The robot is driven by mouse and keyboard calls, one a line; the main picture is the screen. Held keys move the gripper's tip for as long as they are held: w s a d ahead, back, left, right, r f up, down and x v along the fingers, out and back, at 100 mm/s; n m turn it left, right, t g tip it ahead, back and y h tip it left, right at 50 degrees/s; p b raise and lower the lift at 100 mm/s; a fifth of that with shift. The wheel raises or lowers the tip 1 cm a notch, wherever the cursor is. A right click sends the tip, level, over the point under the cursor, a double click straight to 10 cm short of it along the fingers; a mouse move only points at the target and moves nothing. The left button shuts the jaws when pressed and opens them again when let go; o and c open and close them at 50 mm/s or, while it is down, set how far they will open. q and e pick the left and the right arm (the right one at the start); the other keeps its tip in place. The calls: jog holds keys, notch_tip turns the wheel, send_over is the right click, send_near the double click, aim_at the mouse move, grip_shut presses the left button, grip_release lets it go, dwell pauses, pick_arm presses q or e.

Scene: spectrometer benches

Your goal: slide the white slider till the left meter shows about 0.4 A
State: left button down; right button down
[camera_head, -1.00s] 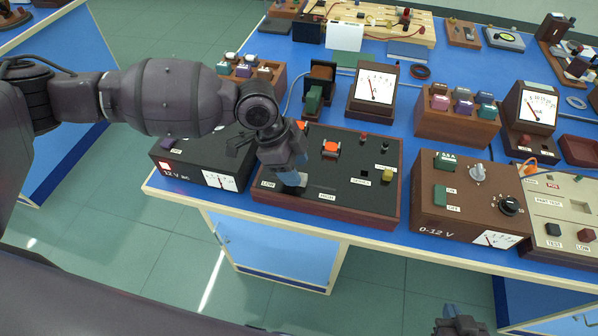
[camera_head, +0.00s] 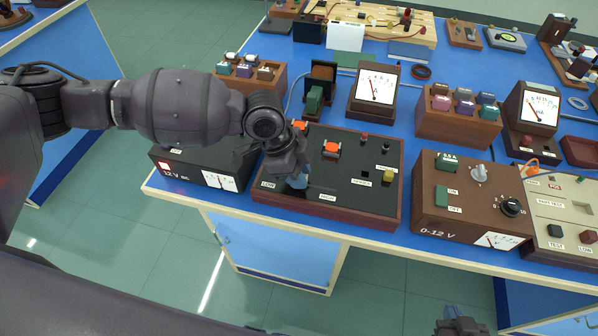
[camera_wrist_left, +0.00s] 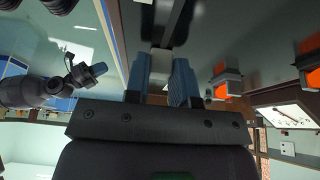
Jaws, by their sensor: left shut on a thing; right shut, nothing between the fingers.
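My left gripper (camera_head: 297,183) is over the left part of the black-topped panel (camera_head: 345,191), its blue fingers pointing down. In the left wrist view its fingers (camera_wrist_left: 161,80) are shut on the white slider (camera_wrist_left: 161,61), at the dark slot. In the head view the slider is hidden by the fingers. The left meter (camera_head: 377,84) stands behind the panel; its thin needle leans left of upright, but its figures are too small to read. My right gripper (camera_head: 460,326) is at the bottom edge, away from the bench; it also shows in the left wrist view (camera_wrist_left: 97,70), shut and empty.
Orange switches (camera_head: 331,148) and a yellow knob (camera_head: 388,175) stand up from the panel. A black 12 V supply (camera_head: 190,172) is to its left, and a brown 0-12 V supply (camera_head: 465,199) to its right. A second meter (camera_head: 540,105) stands further right.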

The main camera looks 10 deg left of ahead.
aim_at(327, 189)
pick_arm(q)
jog(key=shift+s+d+r+p, duration=0.1)
jog(key=shift+d+p, duration=0.25)
jog(key=shift+d, duration=2.1)
pick_arm(e)
jog(key=shift+s+r, duration=0.1)
pick_arm(q)
jog(key=c, duration=1)
grip_release()
jog(key=shift+o, duration=0.2)
pick_arm(e)
jog(key=shift+r, duration=0.15)
pick_arm(q)
jog(key=p+v, duration=0.1)
jog(key=v, duration=0.8)
jog(key=shift+r, duration=0.25)
jog(key=shift+a+r, duration=0.35)
jog(key=shift+r, duration=0.2)
pick_arm(e)
jog(key=shift+s+d+r, duration=0.15)
jog(key=shift+s+r, duration=0.1)
jog(key=shift+s, duration=0.05)
